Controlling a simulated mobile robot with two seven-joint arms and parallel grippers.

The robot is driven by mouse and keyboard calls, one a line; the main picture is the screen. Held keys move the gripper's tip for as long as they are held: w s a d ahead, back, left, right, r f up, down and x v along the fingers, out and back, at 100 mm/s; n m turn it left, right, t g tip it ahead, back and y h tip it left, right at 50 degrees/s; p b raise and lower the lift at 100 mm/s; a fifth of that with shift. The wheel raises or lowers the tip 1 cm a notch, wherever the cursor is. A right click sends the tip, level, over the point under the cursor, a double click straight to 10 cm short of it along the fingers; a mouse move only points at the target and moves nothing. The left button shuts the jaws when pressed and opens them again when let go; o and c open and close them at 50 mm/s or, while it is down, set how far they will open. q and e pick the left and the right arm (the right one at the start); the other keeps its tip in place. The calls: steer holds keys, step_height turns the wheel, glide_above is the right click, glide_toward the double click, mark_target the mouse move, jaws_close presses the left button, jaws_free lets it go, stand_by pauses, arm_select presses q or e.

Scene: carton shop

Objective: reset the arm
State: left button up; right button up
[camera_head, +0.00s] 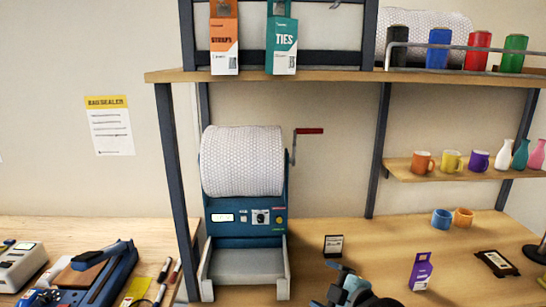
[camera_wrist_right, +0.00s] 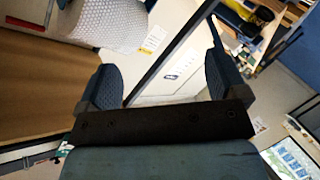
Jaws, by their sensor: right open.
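My right gripper (camera_head: 345,285) shows at the bottom of the head view, in front of the wooden bench and right of the bubble-wrap machine's tray. In the right wrist view my right gripper (camera_wrist_right: 164,78) has its two dark padded fingers spread wide apart, with nothing held between them. The rest of my right arm is mostly cut off by the lower edge of the head view. My left gripper is in neither view.
A bubble-wrap machine (camera_head: 245,225) with a roll (camera_head: 242,160) stands on the bench. A purple box (camera_head: 421,272), a small black card stand (camera_head: 333,246) and two cups (camera_head: 441,219) are to its right. A shelf (camera_head: 300,76) hangs above.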

steer(key=s+d+f+m+h, duration=0.2)
steer(key=s+d+f+m, duration=0.2)
steer(key=s+f, duration=0.9)
steer(key=s+d+f+m+g+h, duration=0.1)
steer(key=s+d+f+m+h, duration=0.2)
steer(key=s+f+m, duration=0.7)
steer(key=s+d+f, duration=0.1)
steer(key=s+f, duration=0.2)
steer(key=s, duration=0.2)
steer(key=shift+s+f, duration=0.25)
